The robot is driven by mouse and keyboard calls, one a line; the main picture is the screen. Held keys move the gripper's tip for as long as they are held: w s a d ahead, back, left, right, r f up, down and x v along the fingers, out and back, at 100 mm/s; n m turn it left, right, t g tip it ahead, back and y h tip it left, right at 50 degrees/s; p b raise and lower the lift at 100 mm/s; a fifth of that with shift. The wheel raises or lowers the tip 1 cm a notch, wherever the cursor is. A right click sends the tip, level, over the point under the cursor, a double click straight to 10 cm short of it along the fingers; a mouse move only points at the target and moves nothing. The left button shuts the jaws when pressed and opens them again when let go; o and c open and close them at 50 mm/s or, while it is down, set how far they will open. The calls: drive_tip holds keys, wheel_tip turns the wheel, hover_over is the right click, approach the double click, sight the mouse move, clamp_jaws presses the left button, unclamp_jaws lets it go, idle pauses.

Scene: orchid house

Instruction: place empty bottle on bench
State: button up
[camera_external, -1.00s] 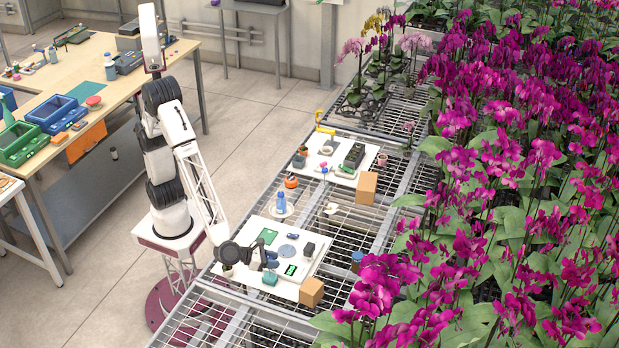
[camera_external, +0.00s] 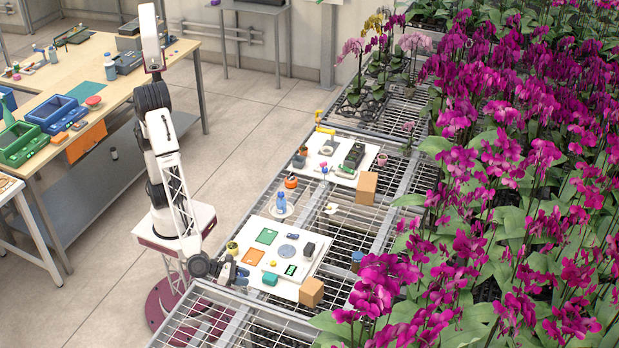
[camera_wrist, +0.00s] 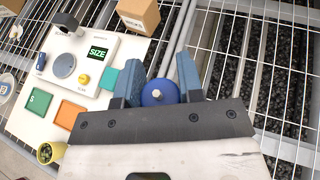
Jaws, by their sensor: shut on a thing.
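My gripper (camera_external: 238,276) is at the front left edge of the wire-mesh bench (camera_external: 262,322), beside the white board (camera_external: 299,240). In the wrist view, the two blue fingers of my gripper (camera_wrist: 160,84) are shut on a round blue thing with a pale knob on top (camera_wrist: 155,96). It looks like a bottle seen from above. Its lower part is hidden, and I cannot tell whether it touches the bench or is empty. Another blue bottle (camera_external: 281,202) stands upright on a white saucer further back.
Orchids (camera_external: 500,180) crowd the right.

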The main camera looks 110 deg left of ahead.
drive_tip(key=shift+f, duration=2.65)
drive_tip(key=shift+w, duration=0.15)
drive_tip(key=w+d, duration=0.3)
drive_tip(key=w, duration=0.4)
drive_tip(key=w+d+f, duration=0.1)
drive_tip(key=w+d, duration=0.3)
drive_tip(key=w, duration=0.2)
drive_tip(key=shift+w+d+f, duration=0.25)
drive_tip(key=shift+w+d, duration=0.05)
drive_tip(key=shift+w, duration=0.1)
drive_tip(key=shift+f, duration=0.1)
drive_tip(key=shift+f, duration=1.65)
drive_tip(key=shift+f, duration=0.1)
drive_tip(key=o, duration=1.1)
